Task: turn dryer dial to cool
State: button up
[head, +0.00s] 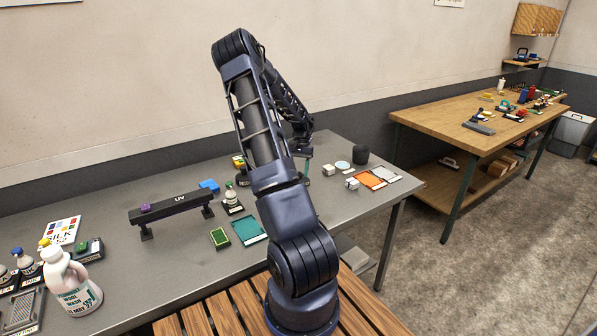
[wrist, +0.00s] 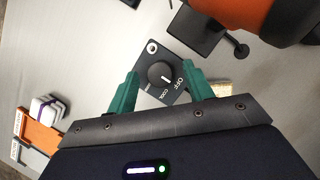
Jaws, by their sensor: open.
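The dryer dial (wrist: 160,75) is a round black knob on a dark plate in the wrist view. A short white mark shows on the knob, on the side facing the printed words OFF and COOL; which word it points at I cannot tell. My gripper (wrist: 163,72) is open, with one teal finger on each side of the knob. Whether the fingers touch it I cannot tell. In the head view the dial is hidden behind my arm, and only a bit of teal finger shows. An orange and black rounded body (wrist: 280,18), perhaps the dryer, is at upper right.
The grey table (head: 175,262) holds a UV lamp bar (head: 172,208), a white wool wash jug (head: 70,282) and a small bottle (head: 231,196). White blocks, an orange sheet (head: 371,180) and a dark cylinder (head: 361,154) lie right of my arm. A wooden bench (head: 440,108) stands farther right.

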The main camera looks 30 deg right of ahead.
jog(key=shift+f, duration=0.15)
jog(key=c, duration=1)
jog(key=shift+o, duration=0.2)
jog(key=shift+m, duration=0.3)
jog(key=m+t, duration=0.1)
jog(key=m, duration=0.1)
jog(key=m+y, duration=0.1)
jog(key=m, duration=0.1)
jog(key=shift+s+d+t, duration=0.1)
jog(key=shift+s+t, duration=0.05)
jog(key=shift+t, duration=0.25)
jog(key=m+t, duration=0.1)
jog(key=m, duration=0.4)
jog(key=shift+s+t, duration=0.1)
jog(key=shift+t, duration=0.3)
